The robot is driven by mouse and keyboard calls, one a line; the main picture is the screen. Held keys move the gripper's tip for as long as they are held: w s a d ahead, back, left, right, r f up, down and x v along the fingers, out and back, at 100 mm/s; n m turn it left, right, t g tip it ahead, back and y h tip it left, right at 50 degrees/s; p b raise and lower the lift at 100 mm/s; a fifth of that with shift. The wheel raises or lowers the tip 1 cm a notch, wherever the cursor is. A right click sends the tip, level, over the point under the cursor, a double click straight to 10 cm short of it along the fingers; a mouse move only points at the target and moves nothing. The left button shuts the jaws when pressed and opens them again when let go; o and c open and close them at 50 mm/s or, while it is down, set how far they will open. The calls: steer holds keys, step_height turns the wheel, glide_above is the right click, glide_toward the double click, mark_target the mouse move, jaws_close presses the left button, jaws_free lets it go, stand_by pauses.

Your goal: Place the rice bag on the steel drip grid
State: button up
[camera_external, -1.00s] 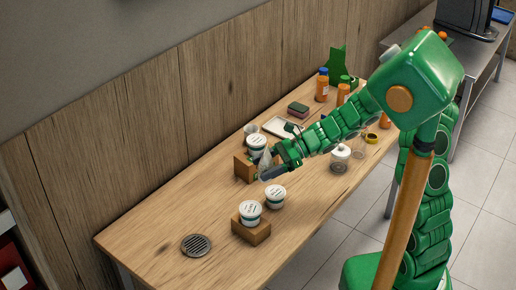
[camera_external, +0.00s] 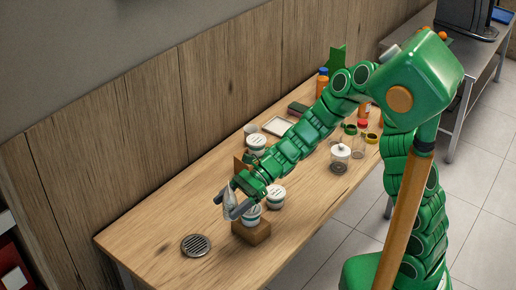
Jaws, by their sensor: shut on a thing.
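My gripper (camera_external: 230,204) is over the front left part of the wooden table, shut on a small pale, translucent bag, the rice bag (camera_external: 229,212). The bag hangs partly hidden by the fingers, just left of a white tub on a wooden block. The steel drip grid (camera_external: 196,245) is a round, dark slotted disc lying flat near the table's left end. It is bare. The gripper and bag are above and to the right of it, apart from it.
A white tub (camera_external: 252,221) stands on a wooden block (camera_external: 252,236) close to my gripper, with another tub (camera_external: 276,195) behind it. Jars, including a lidded glass jar (camera_external: 340,152), and an orange bottle (camera_external: 322,83) stand further back. The table around the grid is clear.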

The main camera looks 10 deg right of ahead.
steer(key=shift+f, duration=1.5)
steer(key=w+a+f, duration=0.4)
steer(key=w+a, duration=0.1)
steer(key=a, duration=0.3)
glide_above(195, 235)
steer(key=f, duration=0.5)
steer(key=shift+s+d, duration=0.25)
steer(key=shift+d, duration=0.05)
steer(key=shift+w+a+f, duration=0.15)
steer(key=shift+a+f, duration=0.15)
steer(key=shift+f, duration=1.7)
steer(key=shift+f, duration=0.1)
steer(key=o, duration=1)
steer(key=shift+o, duration=0.2)
